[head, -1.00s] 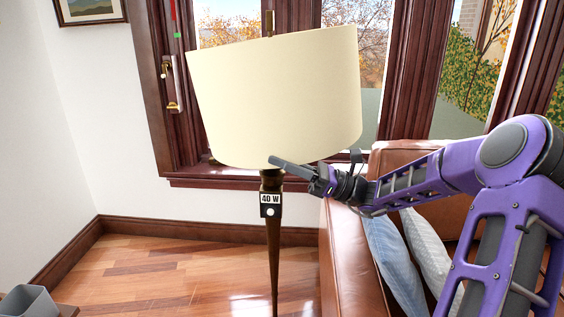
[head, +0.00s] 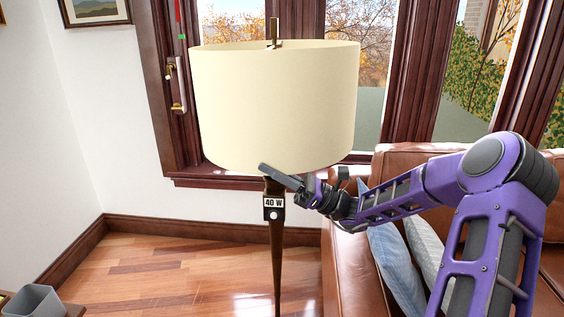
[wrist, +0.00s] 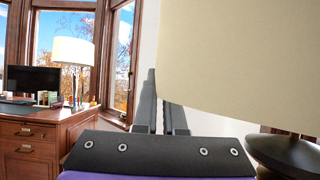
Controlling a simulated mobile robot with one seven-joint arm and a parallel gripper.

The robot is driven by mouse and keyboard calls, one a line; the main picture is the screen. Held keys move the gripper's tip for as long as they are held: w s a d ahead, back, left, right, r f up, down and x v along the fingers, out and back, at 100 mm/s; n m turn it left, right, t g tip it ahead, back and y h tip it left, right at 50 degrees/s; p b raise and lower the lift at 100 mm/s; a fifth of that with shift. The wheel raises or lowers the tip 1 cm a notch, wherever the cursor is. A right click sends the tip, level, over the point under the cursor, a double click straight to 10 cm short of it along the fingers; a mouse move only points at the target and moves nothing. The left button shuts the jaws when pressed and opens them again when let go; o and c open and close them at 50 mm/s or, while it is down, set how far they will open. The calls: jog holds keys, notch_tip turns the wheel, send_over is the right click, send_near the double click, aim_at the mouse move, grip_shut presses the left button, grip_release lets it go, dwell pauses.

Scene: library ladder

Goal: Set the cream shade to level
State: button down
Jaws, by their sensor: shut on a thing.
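The cream shade (head: 275,105) is a wide drum on a dark floor-lamp post (head: 277,250), under a brass finial. Its top and bottom rims look close to level in the head view. My gripper (head: 270,172) is at the shade's lower rim, just in front of the post's top, and is shut on the shade's edge. In the wrist view the shade (wrist: 245,60) fills the upper right, beside and partly behind my two dark fingers (wrist: 160,100). The exact contact is hard to see.
A brown leather sofa (head: 345,255) with pale blue pillows (head: 395,265) stands right of the post. The window sill (head: 215,181) runs behind the shade. A grey bin (head: 35,300) is at the lower left. A desk (wrist: 40,145) with another lamp shows in the wrist view.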

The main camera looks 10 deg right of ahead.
jog(key=shift+w+a, duration=0.1)
jog(key=shift+a, duration=0.25)
jog(key=c, duration=1)
grip_release()
jog(key=shift+d+f, duration=0.1)
jog(key=shift+d, duration=0.05)
jog(key=v, duration=1.7)
jog(key=shift+f, duration=0.25)
